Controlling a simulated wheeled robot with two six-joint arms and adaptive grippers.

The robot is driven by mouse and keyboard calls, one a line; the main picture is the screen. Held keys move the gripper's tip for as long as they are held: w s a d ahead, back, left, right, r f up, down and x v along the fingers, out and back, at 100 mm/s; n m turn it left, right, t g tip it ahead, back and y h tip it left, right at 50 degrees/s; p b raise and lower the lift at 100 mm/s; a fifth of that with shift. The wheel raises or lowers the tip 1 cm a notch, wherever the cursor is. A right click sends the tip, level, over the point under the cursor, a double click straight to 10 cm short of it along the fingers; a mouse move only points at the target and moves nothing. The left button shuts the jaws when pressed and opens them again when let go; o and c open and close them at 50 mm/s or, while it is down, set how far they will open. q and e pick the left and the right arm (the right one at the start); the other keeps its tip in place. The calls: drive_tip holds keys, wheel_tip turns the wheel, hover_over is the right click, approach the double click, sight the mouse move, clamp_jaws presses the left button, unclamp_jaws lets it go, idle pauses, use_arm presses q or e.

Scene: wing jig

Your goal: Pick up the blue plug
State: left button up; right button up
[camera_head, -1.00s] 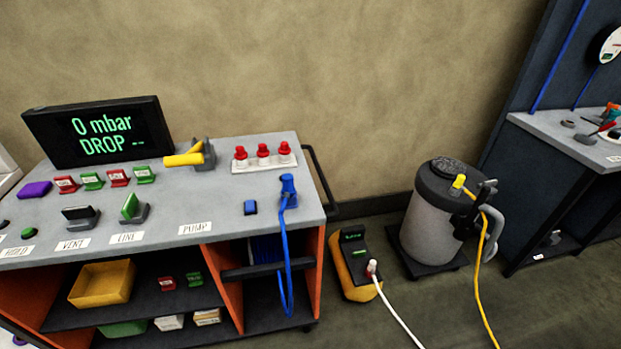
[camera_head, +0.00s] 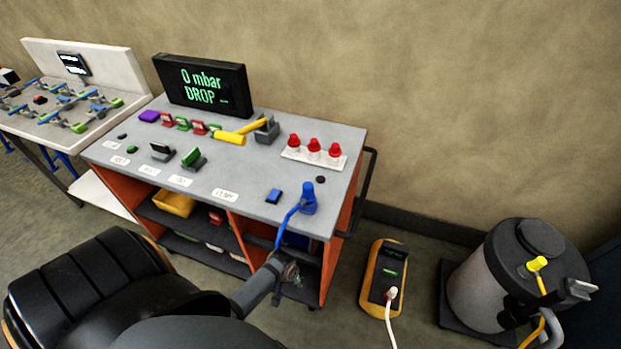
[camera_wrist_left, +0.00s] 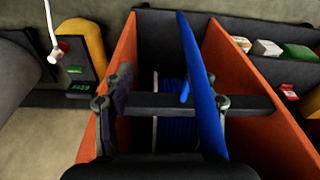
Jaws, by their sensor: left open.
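The blue plug (camera_head: 308,198) stands upright near the right front corner of the cart's grey top. Its blue cable (camera_head: 287,222) bends off the front edge and hangs down. My left gripper (camera_head: 284,268) is below and in front of the plug, by the cart's front edge, apart from the plug. In the left wrist view my left gripper (camera_wrist_left: 160,98) is open, facing the cart's lower bay. The blue cable (camera_wrist_left: 191,60) crosses close by the right-hand finger there; I cannot tell if they touch. The plug itself does not show in that view.
A small blue block (camera_head: 273,196) lies left of the plug. Red knobs (camera_head: 314,146) stand behind it. The cart has a black side handle (camera_head: 370,180). A yellow-black meter (camera_head: 384,270) and a grey canister (camera_head: 490,290) stand on the floor to the right.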

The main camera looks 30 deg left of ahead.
use_arm(q)
drive_tip(key=w+d+r+n+p, duration=0.1)
drive_tip(key=w+r+p, duration=0.25)
drive_tip(key=r, duration=0.95)
wheel_tip(320, 180, up, 27)
drive_tip(key=n+g+p, duration=0.2)
drive_tip(key=n+p, duration=0.3)
drive_tip(key=n, duration=0.9)
hover_over(310, 187)
drive_tip(key=shift+s+d+f+h, duration=0.1)
drive_tip(key=shift+s+f+h, duration=0.1)
drive_tip(key=shift+h, duration=0.2)
use_arm(e)
wheel_tip(310, 187, up, 10)
drive_tip(key=w, duration=0.1)
use_arm(q)
drive_tip(key=shift+w+r+n, duration=0.2)
drive_tip(key=shift+r+n, duration=0.1)
drive_tip(key=shift+n, duration=0.1)
drive_tip(key=shift+f+b, duration=0.2)
drive_tip(key=shift+b, duration=0.15)
wheel_tip(310, 187, down, 5)
drive_tip(key=b, duration=0.5)
use_arm(e)
drive_tip(key=f, duration=0.3)
drive_tip(key=d+f, duration=0.1)
drive_tip(key=f, duration=0.1)
drive_tip(key=shift+w+f, duration=0.15)
drive_tip(key=shift+w, duration=0.1)
